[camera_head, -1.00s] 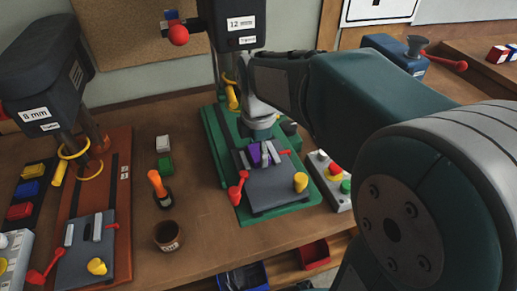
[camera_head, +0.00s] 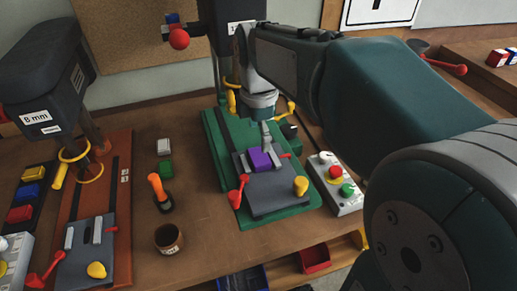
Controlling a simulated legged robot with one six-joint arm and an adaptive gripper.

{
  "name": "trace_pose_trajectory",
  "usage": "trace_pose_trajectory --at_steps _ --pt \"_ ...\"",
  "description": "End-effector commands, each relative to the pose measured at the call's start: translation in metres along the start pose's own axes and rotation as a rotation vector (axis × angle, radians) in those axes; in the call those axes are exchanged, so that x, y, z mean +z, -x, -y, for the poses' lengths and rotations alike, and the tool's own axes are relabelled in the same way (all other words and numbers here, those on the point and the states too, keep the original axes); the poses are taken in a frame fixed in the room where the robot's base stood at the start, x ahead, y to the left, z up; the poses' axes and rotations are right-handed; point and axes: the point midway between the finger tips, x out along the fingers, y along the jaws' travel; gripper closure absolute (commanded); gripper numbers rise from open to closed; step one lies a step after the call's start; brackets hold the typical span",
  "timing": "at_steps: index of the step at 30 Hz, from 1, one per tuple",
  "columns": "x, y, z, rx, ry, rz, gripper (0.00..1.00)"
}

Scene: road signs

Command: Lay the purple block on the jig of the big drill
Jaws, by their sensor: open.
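The purple block (camera_head: 260,160) lies on the grey jig (camera_head: 277,193) of the big drill, between the jig's grey side pieces. The big drill has a green base (camera_head: 223,165) and a dark head (camera_head: 228,15) partly hidden by my arm. My gripper (camera_head: 264,125) is just above and behind the block, pointing down, with a grey finger showing close to the block's far side. It is open. Whether a finger touches the block cannot be told.
A smaller drill marked 8 mm (camera_head: 45,80) stands at left on an orange base (camera_head: 117,205). A button box (camera_head: 335,185) is right of the jig. A red-knobbed lever (camera_head: 240,190) and yellow knob (camera_head: 301,187) flank the jig.

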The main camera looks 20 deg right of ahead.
Motion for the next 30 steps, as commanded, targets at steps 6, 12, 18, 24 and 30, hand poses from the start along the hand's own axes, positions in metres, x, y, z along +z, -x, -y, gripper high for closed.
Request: trace_pose_trajectory --at_steps 6,12,18,24,30 --pt "0.000 0.043 0.000 0.003 0.000 0.000 0.00" --pt "0.000 0.060 0.000 0.001 -0.003 0.000 0.00" --pt "0.000 0.057 0.025 0.070 -0.216 -0.008 0.00" --pt "0.000 0.037 0.069 0.208 -0.670 -0.073 0.00" --pt "0.000 0.008 0.109 0.322 -1.119 -0.205 0.00"
